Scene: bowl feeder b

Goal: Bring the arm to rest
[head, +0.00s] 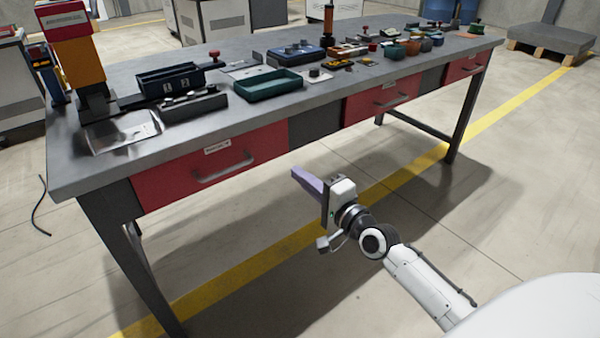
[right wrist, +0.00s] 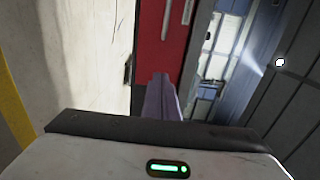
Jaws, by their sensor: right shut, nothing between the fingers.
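My right arm (head: 418,282) comes in from the lower right in the head view. Its gripper (head: 298,176) is in front of the workbench, below the tabletop and near the red drawers. Its purple fingers are together with nothing between them. The fingers also show in the right wrist view (right wrist: 162,97), pointing away from the camera. My left gripper is not in view.
The grey workbench (head: 300,103) spans the head view, its top holding a teal tray (head: 268,86), dark bins (head: 170,82) and several small parts. A red drawer (head: 195,172) faces me. Open floor with a yellow line (head: 265,255) lies below.

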